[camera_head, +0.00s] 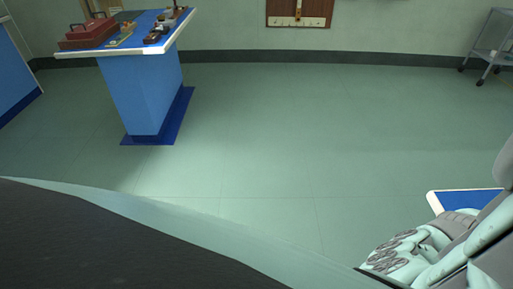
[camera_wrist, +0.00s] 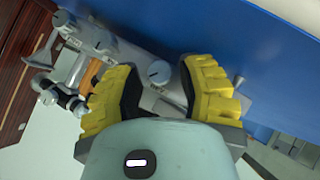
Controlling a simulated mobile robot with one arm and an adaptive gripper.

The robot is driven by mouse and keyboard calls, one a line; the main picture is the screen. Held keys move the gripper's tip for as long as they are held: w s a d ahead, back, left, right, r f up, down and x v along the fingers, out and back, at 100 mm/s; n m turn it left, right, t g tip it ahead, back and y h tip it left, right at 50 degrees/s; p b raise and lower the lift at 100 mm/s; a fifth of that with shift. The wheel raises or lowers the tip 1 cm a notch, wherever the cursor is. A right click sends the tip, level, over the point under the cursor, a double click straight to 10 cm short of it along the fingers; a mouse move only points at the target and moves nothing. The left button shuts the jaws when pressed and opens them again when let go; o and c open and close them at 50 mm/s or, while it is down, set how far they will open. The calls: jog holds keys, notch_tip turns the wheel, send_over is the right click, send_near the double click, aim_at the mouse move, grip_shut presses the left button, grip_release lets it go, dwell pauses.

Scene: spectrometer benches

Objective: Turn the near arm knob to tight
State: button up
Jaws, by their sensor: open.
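In the wrist view, my gripper (camera_wrist: 160,78) is open, with its two yellow-padded fingers spread apart. A round grey knob (camera_wrist: 159,72) with a dark line across its face shows in the gap between the fingers, with space on both sides. It sits on a grey metal instrument (camera_wrist: 150,102) that the fingers and my wrist partly hide. More grey knob-like parts (camera_wrist: 62,19) and a dark cylindrical fitting (camera_wrist: 62,97) lie to the left. I cannot tell for sure which part is the near arm knob. The head view does not show the knob or my fingertips.
The instrument is by a blue bench top with a white edge (camera_wrist: 290,15). In the head view, a corner of a blue bench (camera_head: 462,201) shows beside my arm. Another blue bench (camera_head: 143,92) with instruments stands far left, and a cart (camera_head: 490,45) far right. Open floor lies between.

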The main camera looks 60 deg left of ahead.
jog(key=shift+o, duration=0.4)
grip_shut()
jog(key=shift+a, duration=0.1)
